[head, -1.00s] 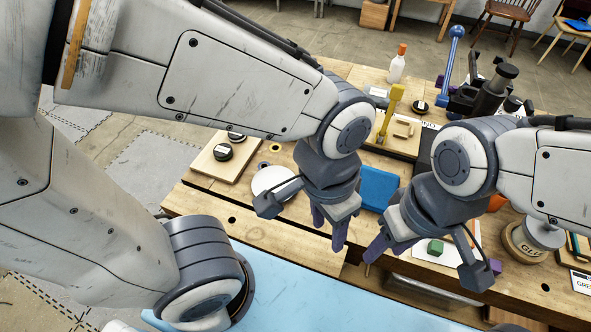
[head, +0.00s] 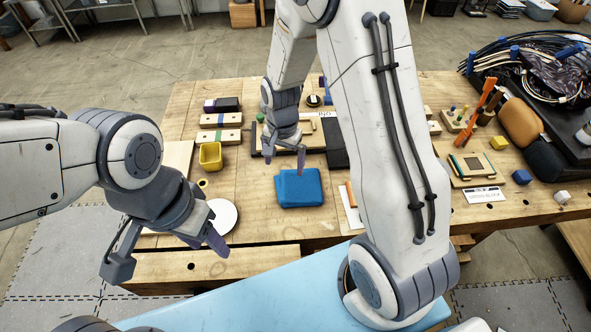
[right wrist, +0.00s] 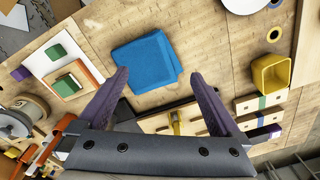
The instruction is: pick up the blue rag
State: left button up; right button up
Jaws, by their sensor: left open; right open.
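The blue rag (head: 299,188) lies folded into a thick flat square on the wooden bench in the head view. In the right wrist view the rag (right wrist: 147,62) lies just past my fingertips, mostly between their lines. My right gripper (head: 285,160) is open and empty on the far side of the rag, above the bench; contact with the rag does not show. It also shows in the right wrist view (right wrist: 160,76). My left gripper (head: 204,240) is open and empty near the bench's front edge, left of the rag, by a white disc (head: 222,217).
A yellow bin (head: 210,157) stands left of the rag. A wooden tray (head: 310,136) lies behind it. My right arm hides part of the bench to the right. Bare bench surface (head: 250,215) lies around the rag's left and front.

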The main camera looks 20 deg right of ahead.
pick_arm(q)
notch_tip(320, 180, down, 6)
jog(key=b, duration=0.6)
jog(key=shift+r+b, duration=0.1)
jog(key=shift+b, duration=0.3)
pick_arm(e)
jog(key=d+f+m, duration=0.1)
jog(key=f, duration=0.3)
jog(key=w+d+f+m, duration=0.1)
jog(key=d+f, duration=0.1)
jog(key=f, duration=0.3)
jog(key=d+f+m, duration=0.1)
jog(key=d+f, duration=0.1)
jog(key=f, duration=0.2)
jog(key=shift+w+f, duration=0.35)
jog(key=shift+w, duration=0.05)
jog(key=shift+f, duration=0.2)
grip_shut()
jog(key=shift+r, duration=0.15)
pick_arm(q)
notch_tip(320, 180, up, 9)
jog(key=p, duration=0.9)
pick_arm(e)
notch_tip(320, 180, up, 12)
